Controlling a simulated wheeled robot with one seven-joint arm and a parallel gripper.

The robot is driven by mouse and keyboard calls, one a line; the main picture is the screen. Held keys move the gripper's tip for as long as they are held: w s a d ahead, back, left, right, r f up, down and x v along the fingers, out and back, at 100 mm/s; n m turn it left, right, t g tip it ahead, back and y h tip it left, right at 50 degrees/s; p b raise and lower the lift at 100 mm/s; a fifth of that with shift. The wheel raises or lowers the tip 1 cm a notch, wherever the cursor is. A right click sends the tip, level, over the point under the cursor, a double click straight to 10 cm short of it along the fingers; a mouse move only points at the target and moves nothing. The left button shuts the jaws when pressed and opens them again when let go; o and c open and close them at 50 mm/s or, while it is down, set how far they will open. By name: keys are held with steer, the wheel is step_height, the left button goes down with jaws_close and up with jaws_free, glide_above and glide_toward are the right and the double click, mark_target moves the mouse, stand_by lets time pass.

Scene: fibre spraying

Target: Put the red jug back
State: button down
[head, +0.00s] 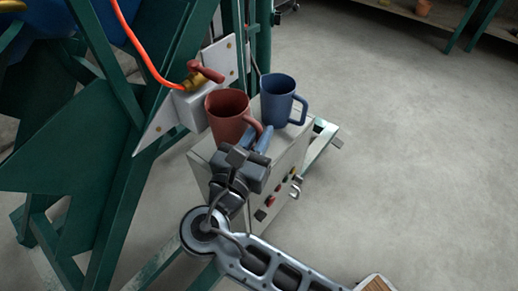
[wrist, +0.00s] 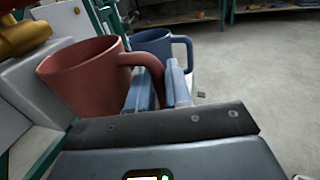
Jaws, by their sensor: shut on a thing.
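The red jug (head: 228,115) is upright over the top of the grey control box, beside the blue jug. I cannot tell whether its base touches the box. In the wrist view the red jug (wrist: 85,75) is at the left, with its handle toward the fingers. My gripper (head: 260,140) is shut on the red jug's handle; the blue fingertips (wrist: 160,88) show on either side of it in the wrist view. The jug's lower part is partly hidden by the gripper in the head view.
A blue jug (head: 278,100) stands on the control box (head: 283,165) just behind the red one. A red-handled brass valve (head: 203,76) with an orange hose is close at the left. Green frame beams (head: 100,130) fill the left. Open floor (head: 420,150) lies to the right.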

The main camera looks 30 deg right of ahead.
steer(key=shift+f+b, duration=0.75)
steer(key=shift+f, duration=1.15)
steer(key=shift+f, duration=0.1)
steer(key=c, duration=1.1)
jaws_free()
steer(key=shift+o, duration=0.2)
steer(key=shift+s+a, duration=0.15)
steer(key=shift+a, duration=0.15)
steer(key=p+v, duration=0.2)
steer(key=v, duration=0.9)
steer(key=shift+s+a, duration=0.1)
steer(key=shift+s, duration=0.05)
